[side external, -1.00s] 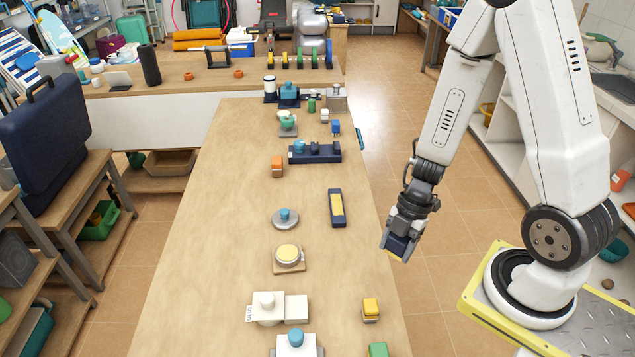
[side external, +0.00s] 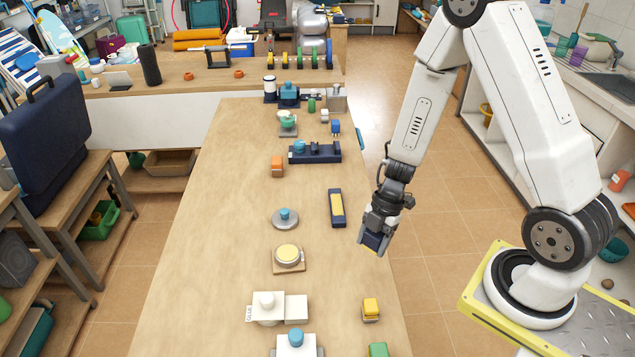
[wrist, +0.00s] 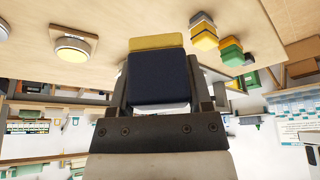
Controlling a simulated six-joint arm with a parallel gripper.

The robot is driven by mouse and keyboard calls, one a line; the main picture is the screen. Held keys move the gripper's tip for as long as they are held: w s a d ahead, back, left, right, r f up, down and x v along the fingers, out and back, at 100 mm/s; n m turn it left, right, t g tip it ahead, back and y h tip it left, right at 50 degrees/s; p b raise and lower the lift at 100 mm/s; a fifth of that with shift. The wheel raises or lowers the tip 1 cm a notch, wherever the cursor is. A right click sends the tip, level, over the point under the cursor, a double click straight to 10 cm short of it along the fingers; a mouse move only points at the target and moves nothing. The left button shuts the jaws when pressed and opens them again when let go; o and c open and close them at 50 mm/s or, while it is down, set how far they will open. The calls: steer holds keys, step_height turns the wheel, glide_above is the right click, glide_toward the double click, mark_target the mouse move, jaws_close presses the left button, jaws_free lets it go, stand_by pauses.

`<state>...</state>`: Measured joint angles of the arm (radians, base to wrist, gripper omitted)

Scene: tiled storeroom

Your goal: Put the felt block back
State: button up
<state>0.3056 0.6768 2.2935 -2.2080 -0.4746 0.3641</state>
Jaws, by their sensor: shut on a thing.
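My gripper (side external: 380,222) is shut on a dark navy block with a yellow layer along one end. The block (wrist: 158,80) fills the space between both fingers in the wrist view, and it also shows below the gripper in the side view (side external: 374,243). I take it to be the felt block, though its material is hard to tell. It hangs at the right edge of the long wooden table (side external: 230,240) in the side view, apart from the tabletop as far as I can tell. A long navy holder with a yellow inside (side external: 337,208) lies up and left of it.
A yellow block (side external: 371,309) and a green block (side external: 378,350) stand near the table's right edge. The left side is clear.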

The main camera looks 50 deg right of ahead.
glide_above(342, 263)
steer(key=d, duration=0.1)
steer(key=f, duration=0.6)
steer(key=shift+s+d+f, duration=0.1)
steer(key=shift+s, duration=0.2)
steer(key=shift+w+f, duration=0.1)
steer(key=shift+f, duration=0.05)
steer(key=shift+w+f, duration=0.15)
steer(key=shift+f, duration=1.55)
steer(key=o, duration=1.1)
steer(key=shift+f, duration=0.15)
steer(key=shift+r, duration=0.2)
